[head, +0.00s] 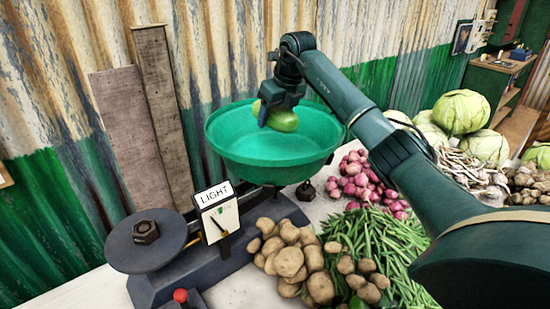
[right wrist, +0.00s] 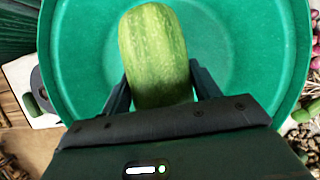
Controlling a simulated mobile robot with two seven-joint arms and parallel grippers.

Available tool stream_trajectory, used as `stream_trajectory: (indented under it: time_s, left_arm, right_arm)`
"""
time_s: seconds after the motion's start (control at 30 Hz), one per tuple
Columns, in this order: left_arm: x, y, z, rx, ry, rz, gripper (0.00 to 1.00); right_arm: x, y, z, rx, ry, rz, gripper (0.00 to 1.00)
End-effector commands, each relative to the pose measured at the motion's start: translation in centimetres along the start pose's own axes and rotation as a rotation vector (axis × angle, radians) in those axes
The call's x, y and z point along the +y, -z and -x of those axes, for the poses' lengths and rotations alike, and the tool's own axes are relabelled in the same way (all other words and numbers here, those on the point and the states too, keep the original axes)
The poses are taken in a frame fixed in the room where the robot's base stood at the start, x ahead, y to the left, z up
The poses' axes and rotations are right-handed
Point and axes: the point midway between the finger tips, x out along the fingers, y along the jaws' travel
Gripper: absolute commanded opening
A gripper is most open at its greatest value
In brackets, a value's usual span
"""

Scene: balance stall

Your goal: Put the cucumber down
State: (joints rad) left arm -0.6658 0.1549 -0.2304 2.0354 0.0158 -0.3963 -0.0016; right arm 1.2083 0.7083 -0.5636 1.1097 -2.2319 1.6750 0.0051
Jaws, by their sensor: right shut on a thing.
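My right gripper (head: 270,112) reaches over the green scale pan (head: 225,150) from the right and is shut on the green cucumber (head: 284,122). The cucumber shows on both sides of the gripper, within the pan's outline. In the right wrist view, the cucumber (right wrist: 152,45) is pinched between the two dark fingers of the gripper (right wrist: 161,88), its free end pointing away over the pan (right wrist: 70,85). I cannot tell whether it touches the pan's floor. No other thing shows in the pan. My left gripper is not in view.
The scale's dark plate (head: 150,258) at the left bears a hex weight (head: 146,231). A "LIGHT" sign (head: 214,195) tops the dial. Another weight (head: 305,190) stands beneath the pan. Potatoes (head: 289,261), green beans (head: 375,240), onions (head: 358,180) and cabbages (head: 462,111) crowd the right.

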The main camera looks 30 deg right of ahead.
Motion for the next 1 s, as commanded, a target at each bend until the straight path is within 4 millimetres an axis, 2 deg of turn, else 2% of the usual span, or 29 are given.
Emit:
stream_trajectory:
  time_s: [0.2,0.47,0.63,0.93,0.97,1.0]
  left_arm:
    - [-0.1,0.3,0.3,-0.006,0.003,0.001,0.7]
    - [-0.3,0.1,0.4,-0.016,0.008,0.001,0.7]
    - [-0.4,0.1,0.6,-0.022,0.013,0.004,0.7]
    - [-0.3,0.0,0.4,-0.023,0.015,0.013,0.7]
    - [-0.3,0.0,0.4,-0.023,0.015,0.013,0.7]
    - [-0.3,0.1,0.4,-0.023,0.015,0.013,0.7]
  right_arm:
    - [0.0,1.6,-3.6,0.003,-0.001,0.001,0.32]
    - [0.0,2.4,-5.7,0.001,0.0,0.001,0.32]
    - [0.1,3.4,-7.9,0.002,-0.002,0.0,0.32]
    - [0.0,3.5,-8.4,-0.001,0.0,0.001,0.32]
    - [0.0,3.6,-8.5,0.001,0.0,0.001,0.62]
    - [0.0,3.6,-8.5,0.001,0.0,0.001,0.66]
